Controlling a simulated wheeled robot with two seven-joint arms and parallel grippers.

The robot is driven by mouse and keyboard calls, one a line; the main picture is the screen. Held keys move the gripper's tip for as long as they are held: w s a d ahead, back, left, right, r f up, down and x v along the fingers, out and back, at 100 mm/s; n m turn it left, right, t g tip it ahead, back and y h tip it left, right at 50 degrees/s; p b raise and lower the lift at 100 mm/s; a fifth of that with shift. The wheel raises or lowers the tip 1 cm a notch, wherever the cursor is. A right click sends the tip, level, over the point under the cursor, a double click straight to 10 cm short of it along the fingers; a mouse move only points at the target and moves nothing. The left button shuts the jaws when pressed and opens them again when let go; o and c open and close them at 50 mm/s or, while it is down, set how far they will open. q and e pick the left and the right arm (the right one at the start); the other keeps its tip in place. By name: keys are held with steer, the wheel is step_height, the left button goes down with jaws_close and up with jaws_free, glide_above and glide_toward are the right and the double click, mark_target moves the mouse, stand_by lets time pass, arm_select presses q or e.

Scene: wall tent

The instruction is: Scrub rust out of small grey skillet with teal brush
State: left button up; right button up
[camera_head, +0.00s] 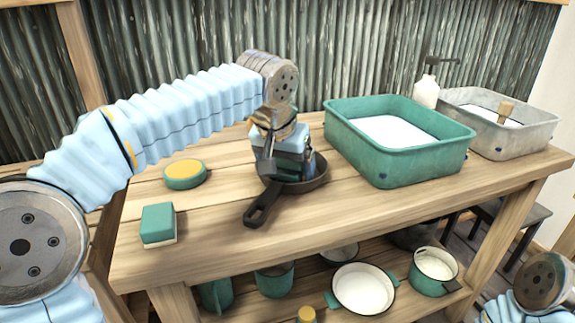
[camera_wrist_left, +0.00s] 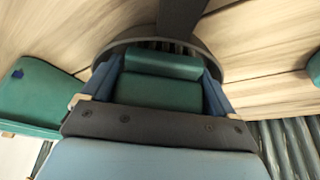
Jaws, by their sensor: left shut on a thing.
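The small grey skillet (camera_head: 298,186) sits on the wooden table, its handle toward the table's front edge. My left gripper (camera_head: 285,165) points down over the skillet and is shut on the teal brush (camera_wrist_left: 160,88). In the left wrist view the brush lies between the two fingers, with dark bristles at its far edge, over the skillet (camera_wrist_left: 182,18). The gripper hides most of the pan's inside, so I cannot see rust or tell whether the bristles touch the pan. My right gripper is out of view.
A teal basin (camera_head: 400,165) stands right of the skillet, with a grey basin (camera_head: 535,145) and a soap bottle (camera_head: 426,92) beyond. A round scrubber (camera_head: 184,175) and a sponge (camera_head: 158,224) lie left. Pots (camera_head: 364,288) fill the lower shelf. The front tabletop is clear.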

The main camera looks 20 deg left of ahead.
arm_select(q)
steer(key=shift+s+a+b, duration=0.1)
steer(key=shift+s+b, duration=0.2)
steer(key=shift+s, duration=0.55)
steer(key=shift+w+r+p, duration=0.1)
steer(key=shift+w+p, duration=0.2)
steer(key=shift+p, duration=0.1)
steer(key=shift+w+p, duration=0.35)
steer(key=shift+w, duration=0.3)
